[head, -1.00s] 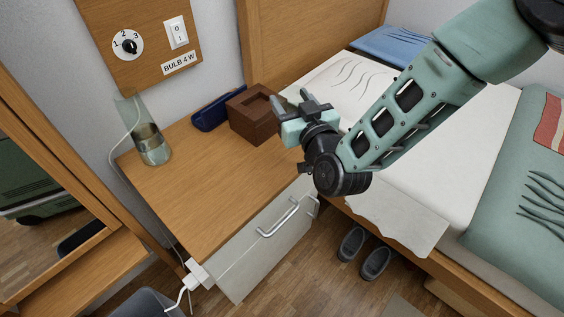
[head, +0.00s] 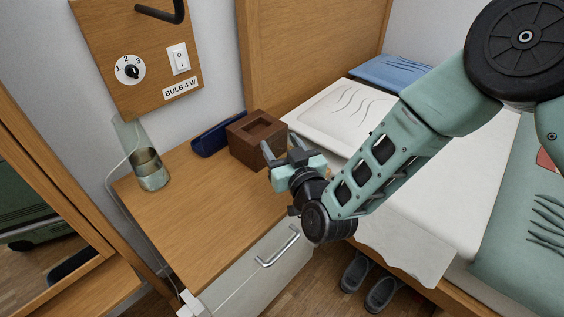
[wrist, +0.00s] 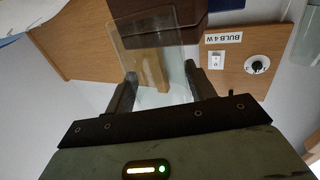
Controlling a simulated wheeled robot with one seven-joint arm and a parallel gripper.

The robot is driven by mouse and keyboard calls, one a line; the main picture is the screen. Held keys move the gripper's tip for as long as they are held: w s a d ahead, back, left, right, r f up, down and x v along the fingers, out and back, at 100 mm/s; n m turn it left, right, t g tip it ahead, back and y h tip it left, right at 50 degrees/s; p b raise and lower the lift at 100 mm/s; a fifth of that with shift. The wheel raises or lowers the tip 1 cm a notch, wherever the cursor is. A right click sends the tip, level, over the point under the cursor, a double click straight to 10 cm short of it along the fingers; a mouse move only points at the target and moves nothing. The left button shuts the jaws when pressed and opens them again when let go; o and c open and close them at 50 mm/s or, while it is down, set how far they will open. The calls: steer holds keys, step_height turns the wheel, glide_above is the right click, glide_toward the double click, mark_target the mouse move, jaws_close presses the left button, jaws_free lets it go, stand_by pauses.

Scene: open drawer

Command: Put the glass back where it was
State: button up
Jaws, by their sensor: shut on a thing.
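My gripper (head: 287,160) is over the right part of the wooden nightstand top (head: 215,205), just in front of the brown box. In the wrist view its two fingers (wrist: 160,88) are shut on a clear glass (wrist: 150,65), which shows between and beyond them. The glass is so transparent that I cannot make it out in the head view. I cannot tell how high it is above the top.
A tall clear vessel (head: 152,172) with a brownish lower part stands at the back left, a pale cord beside it. A blue case (head: 217,135) and a brown box (head: 240,150) with a square recess stand at the back. The drawer (head: 245,285) looks shut. The middle top is clear.

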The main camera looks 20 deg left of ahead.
steer(key=shift+f+b, duration=0.35)
steer(key=shift+f, duration=1.55)
steer(key=shift+f, duration=0.15)
steer(key=o, duration=1.2)
steer(key=shift+f, duration=0.1)
steer(key=shift+r+p+v, duration=0.2)
steer(key=shift+p+v, duration=0.25)
steer(key=shift+v, duration=3.9)
steer(key=shift+r+p+v, duration=0.2)
steer(key=shift+p+v, duration=0.25)
steer(key=shift+v, duration=3.95)
steer(key=shift+w, duration=0.1)
